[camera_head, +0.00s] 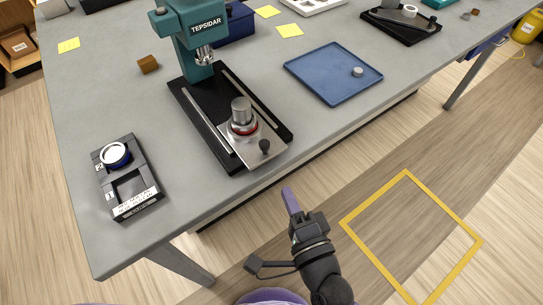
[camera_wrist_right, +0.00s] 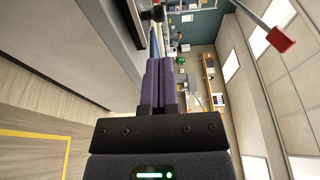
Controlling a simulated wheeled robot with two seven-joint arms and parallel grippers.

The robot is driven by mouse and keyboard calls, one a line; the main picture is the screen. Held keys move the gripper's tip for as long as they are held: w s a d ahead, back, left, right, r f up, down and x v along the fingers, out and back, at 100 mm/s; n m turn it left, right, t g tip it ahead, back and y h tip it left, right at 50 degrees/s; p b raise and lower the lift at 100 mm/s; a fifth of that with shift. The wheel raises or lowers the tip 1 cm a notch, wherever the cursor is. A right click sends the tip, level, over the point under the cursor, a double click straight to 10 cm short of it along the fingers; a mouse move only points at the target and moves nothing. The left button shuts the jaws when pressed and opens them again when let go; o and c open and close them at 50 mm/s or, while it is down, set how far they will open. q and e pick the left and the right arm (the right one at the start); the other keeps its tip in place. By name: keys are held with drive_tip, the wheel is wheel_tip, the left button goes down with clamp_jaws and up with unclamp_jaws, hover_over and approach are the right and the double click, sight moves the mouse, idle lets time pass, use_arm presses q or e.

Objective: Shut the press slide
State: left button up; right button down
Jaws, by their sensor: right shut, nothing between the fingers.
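The teal press (camera_head: 188,35), marked TEPSIDAR, stands on a black base with two light rails. Its metal slide (camera_head: 262,150) is out at the front end of the base, clear of the press head. The slide carries a metal cylinder (camera_head: 241,112) with a red ring at its foot and a black knob (camera_head: 265,146) at its front. My right gripper (camera_head: 288,192) is shut and empty, in front of the table edge and apart from the knob. Its closed purple fingers (camera_wrist_right: 160,66) also show in the right wrist view. My left gripper is not in view.
A dark two-slot holder (camera_head: 129,186) with a white-ringed round part stands left on the grey table. A blue tray (camera_head: 334,76) with a small grey piece lies right of the press. A wooden cube (camera_head: 148,64) sits behind left. A rod with a red end (camera_wrist_right: 281,39) shows in the wrist view.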

sight(267, 149)
drive_tip(key=b+x, duration=0.1)
drive_tip(key=x, duration=0.8)
drive_tip(key=shift+w, duration=0.1)
drive_tip(key=shift+a, duration=0.1)
